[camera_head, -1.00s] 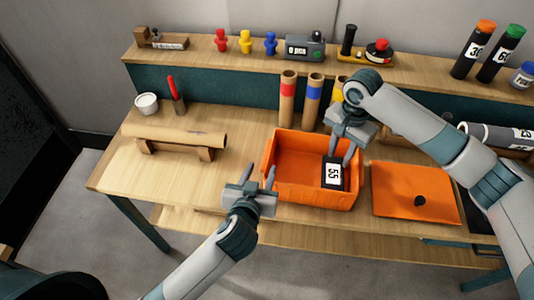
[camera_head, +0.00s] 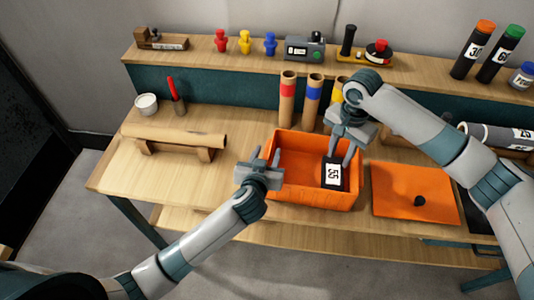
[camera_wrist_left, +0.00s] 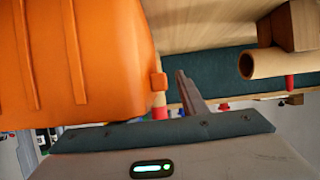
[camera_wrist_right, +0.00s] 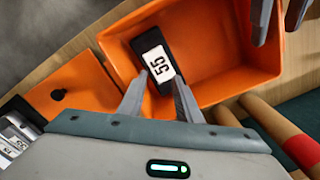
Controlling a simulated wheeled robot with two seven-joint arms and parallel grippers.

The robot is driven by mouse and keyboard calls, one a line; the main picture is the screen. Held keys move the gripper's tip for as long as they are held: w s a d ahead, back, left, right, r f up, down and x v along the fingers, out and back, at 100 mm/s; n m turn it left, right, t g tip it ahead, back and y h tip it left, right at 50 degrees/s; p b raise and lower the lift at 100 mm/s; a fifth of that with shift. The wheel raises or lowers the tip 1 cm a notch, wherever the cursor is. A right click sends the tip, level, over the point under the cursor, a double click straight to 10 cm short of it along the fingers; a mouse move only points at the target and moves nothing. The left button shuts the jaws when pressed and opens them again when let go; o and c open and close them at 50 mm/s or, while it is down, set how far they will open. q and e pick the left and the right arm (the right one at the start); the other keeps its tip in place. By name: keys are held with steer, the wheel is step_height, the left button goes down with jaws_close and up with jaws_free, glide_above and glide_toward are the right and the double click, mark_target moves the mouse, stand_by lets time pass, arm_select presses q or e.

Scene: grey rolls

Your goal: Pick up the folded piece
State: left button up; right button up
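A black piece with a white label reading 55 (camera_head: 333,173) lies in the right part of the orange bin (camera_head: 310,201); I cannot tell whether it is folded. It also shows in the right wrist view (camera_wrist_right: 155,62). My right gripper (camera_head: 341,157) is open above it, pointing down into the bin. In the right wrist view its two fingers (camera_wrist_right: 160,82) are apart, around the piece's near end; contact cannot be told. My left gripper (camera_head: 264,157) is open and empty at the bin's left wall. The left wrist view shows one of its fingers (camera_wrist_left: 190,92).
A flat orange lid (camera_head: 415,190) with a dark knob lies right of the bin. Cardboard tubes with coloured bands (camera_head: 287,98) stand behind the bin. A brown roll (camera_head: 175,136) rests on a wooden cradle at left. The table between cradle and bin is clear.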

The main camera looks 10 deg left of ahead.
arm_select(q)
jaws_close()
arm_select(e)
steer(key=o, duration=0.7)
steer(key=shift+r, duration=0.1)
steer(key=n, duration=0.2)
steer(key=r+n, duration=0.1)
steer(key=n, duration=0.2)
steer(key=r+n, duration=0.1)
steer(key=n, duration=0.1)
steer(key=shift+w+d+r, duration=0.1)
steer(key=shift+w+r, duration=0.05)
steer(key=shift+w, duration=0.15)
